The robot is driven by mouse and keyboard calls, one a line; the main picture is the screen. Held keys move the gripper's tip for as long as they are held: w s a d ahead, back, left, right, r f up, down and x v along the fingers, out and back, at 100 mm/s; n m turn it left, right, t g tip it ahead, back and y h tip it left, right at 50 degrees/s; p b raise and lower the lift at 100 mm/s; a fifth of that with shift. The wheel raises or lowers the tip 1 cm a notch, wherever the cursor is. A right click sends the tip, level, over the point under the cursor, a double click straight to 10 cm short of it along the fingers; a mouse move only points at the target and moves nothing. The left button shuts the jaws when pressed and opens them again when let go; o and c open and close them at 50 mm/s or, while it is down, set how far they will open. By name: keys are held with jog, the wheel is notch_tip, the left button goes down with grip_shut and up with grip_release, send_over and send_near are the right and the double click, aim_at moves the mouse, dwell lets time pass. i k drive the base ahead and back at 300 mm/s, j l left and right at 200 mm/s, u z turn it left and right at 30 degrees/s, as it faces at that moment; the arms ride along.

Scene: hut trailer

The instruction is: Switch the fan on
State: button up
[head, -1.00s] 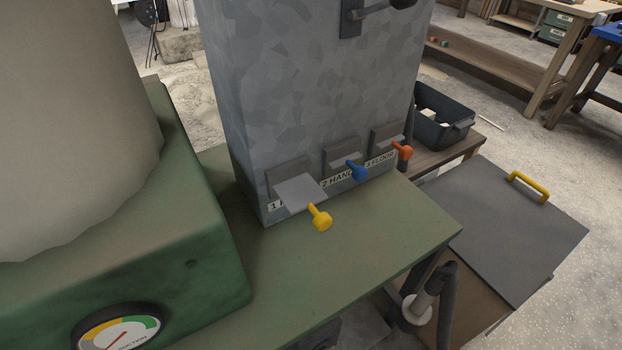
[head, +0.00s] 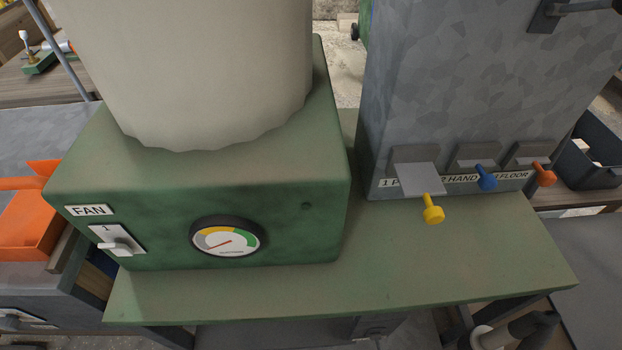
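The fan unit is a green box (head: 170,210) with a large pale bag or cylinder (head: 200,70) on top. A white "FAN" label (head: 89,211) is on its front at the left. Below the label is a white switch plate marked 1 (head: 118,239) with a pale lever (head: 120,246) sticking outward. A round suction gauge (head: 228,238) is to the right of the switch, its red needle pointing low and left. My gripper is not in view.
The box stands on a green bench (head: 400,260). At the right a grey metal duct (head: 460,90) carries yellow (head: 432,210), blue (head: 486,177) and orange (head: 544,174) handles. An orange bin (head: 30,222) is at the far left. The bench front is clear.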

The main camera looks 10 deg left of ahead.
aim_at(119, 250)
jog(key=u, duration=1.4)
